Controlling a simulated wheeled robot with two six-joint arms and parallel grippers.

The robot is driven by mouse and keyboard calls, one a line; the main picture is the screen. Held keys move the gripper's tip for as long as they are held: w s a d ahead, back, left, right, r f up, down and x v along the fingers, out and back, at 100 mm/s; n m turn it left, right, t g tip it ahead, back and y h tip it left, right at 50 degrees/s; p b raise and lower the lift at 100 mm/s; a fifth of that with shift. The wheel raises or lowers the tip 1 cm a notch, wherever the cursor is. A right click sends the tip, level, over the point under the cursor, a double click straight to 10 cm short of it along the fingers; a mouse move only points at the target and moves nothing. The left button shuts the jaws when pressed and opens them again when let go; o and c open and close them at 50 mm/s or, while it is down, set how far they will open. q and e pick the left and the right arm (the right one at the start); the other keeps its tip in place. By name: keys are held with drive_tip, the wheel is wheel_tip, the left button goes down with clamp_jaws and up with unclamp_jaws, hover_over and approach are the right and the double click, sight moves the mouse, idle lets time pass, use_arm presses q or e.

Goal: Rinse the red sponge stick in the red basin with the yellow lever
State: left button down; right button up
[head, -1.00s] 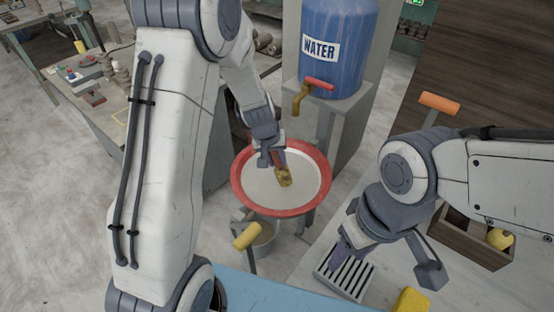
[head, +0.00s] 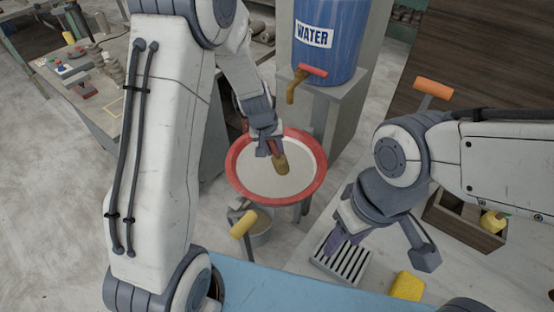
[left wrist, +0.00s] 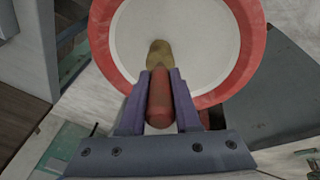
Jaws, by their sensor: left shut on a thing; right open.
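The red sponge stick (left wrist: 159,100) has a red handle and a yellow-brown sponge tip (head: 282,164). My left gripper (head: 271,147) is shut on its handle, between the two fingers in the left wrist view. The tip lies over the pale inside of the red basin (head: 236,180); I cannot tell whether it touches, or whether the basin holds water. The yellow lever (head: 242,224) sticks up at the basin's near left side, apart from both grippers. My right gripper (head: 385,248) is open and empty, right of the basin above a slatted grate.
A blue water barrel (head: 335,50) with a red-handled tap (head: 305,75) stands behind the basin. An orange lever (head: 434,90), a wooden crate (head: 462,225), the grate (head: 350,262) and a yellow sponge block (head: 407,286) are at right.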

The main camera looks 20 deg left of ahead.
idle(0.4)
use_arm(q)
drive_tip(key=shift+s+a+b, duration=0.2)
drive_tip(key=shift+a+b, duration=0.15)
drive_tip(key=shift+b, duration=0.1)
drive_tip(key=shift+w+d, duration=0.1)
drive_tip(key=shift+d, duration=0.1)
drive_tip(key=shift+w+d+p, duration=0.1)
drive_tip(key=shift+d+p, duration=0.1)
drive_tip(key=shift+p, duration=0.1)
idle(0.3)
wheel_tip(320, 180, up, 10)
drive_tip(key=p, duration=0.8)
drive_tip(key=shift+p, duration=0.3)
drive_tip(key=shift+f, duration=0.1)
idle(0.6)
